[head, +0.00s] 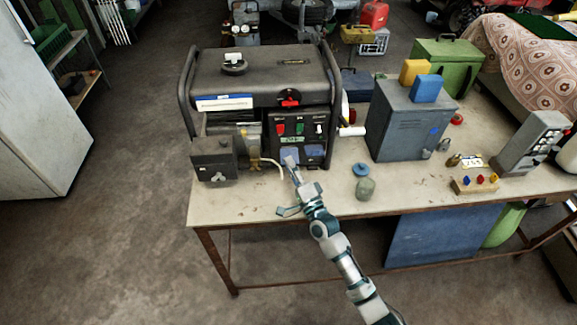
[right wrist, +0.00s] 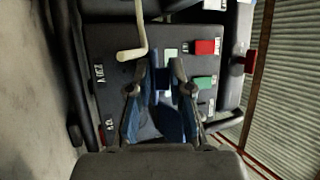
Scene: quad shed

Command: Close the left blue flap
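The generator (head: 262,75) stands on the table, its dark control panel (head: 300,125) facing me. Two blue flaps sit low on the panel: the left blue flap (head: 288,153) and the right blue flap (head: 315,151). My right gripper (head: 290,168) is at the left flap and partly covers it. In the right wrist view, the two fingers (right wrist: 162,80) are apart, with the blue of a flap (right wrist: 168,120) showing between and behind them. I cannot tell whether they touch it or how far the flap stands open. My left gripper is not in view.
A pale hose (head: 270,163) curves beside the gripper on the left, near a dark grey box (head: 213,158). A glass jar (head: 364,188) and a blue ring (head: 361,169) lie to the right. The table's front strip (head: 240,208) is mostly clear.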

